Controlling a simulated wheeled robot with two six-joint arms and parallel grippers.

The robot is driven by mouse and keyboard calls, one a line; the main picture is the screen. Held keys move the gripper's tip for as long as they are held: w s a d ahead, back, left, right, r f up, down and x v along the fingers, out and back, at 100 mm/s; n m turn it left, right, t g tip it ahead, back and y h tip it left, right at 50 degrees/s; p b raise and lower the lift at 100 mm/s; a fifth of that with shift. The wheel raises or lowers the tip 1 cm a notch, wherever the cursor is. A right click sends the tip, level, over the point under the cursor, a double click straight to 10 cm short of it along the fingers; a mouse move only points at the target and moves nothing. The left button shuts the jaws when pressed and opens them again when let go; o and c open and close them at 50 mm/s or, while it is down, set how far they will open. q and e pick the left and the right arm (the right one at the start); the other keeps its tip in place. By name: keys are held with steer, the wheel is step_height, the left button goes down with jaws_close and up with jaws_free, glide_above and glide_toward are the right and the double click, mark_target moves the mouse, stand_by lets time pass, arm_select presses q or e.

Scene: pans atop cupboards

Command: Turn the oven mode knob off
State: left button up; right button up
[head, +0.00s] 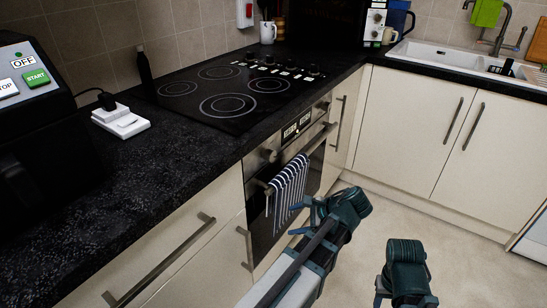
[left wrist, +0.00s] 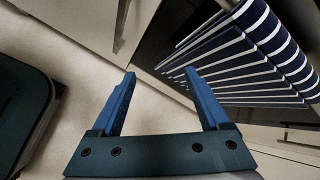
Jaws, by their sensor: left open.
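The oven (head: 262,222) is built in under the hob, with a steel control panel. One round knob (head: 268,155) is at the panel's left end and another (head: 324,106) at its right end; I cannot tell which sets the mode, nor read their settings. My left gripper (head: 304,214) is in front of the oven door, below the panel and apart from both knobs. In the left wrist view its blue fingers (left wrist: 159,74) are open with nothing between them. My right gripper (head: 405,290) is low at the bottom right, its fingers mostly out of view.
A blue-and-white striped towel (head: 288,188) hangs on the oven handle close to my left gripper; it also shows in the left wrist view (left wrist: 245,60). Cupboard handles (head: 165,262) stick out left of the oven. The floor (head: 450,235) to the right is clear.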

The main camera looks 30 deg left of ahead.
arm_select(q)
steer(key=w+r+m+y, duration=0.3)
steer(key=r+m+y, duration=0.1)
steer(key=r, duration=0.2)
steer(key=m+y, duration=0.5)
glide_toward(273, 156)
steer(key=shift+t, duration=0.6)
steer(key=a, duration=1)
steer(key=shift+w, duration=0.2)
jaws_close()
